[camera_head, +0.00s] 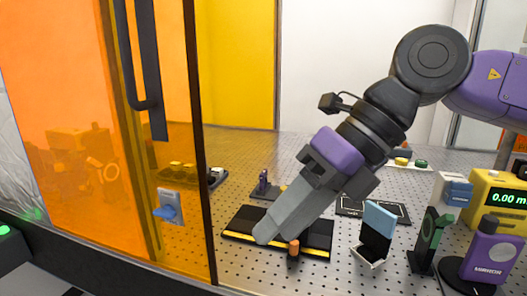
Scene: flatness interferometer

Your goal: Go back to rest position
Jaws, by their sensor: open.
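My gripper (268,232) reaches down from the upper right on my purple and black arm. Its long grey fingers overlap in this view, and they are open. The fingertips are over or in front of a black plate with yellow edge stripes (318,257); I cannot tell whether they touch it. Nothing shows held between the fingers, though the gap is hidden.
A small copper-topped post (294,249) stands close to the fingers. An open blue-lidded case (377,220), a green-and-black stand (429,235), a purple instrument (490,252) and a yellow display (503,197) stand right. An orange panel with a black handle (142,100) borders the left.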

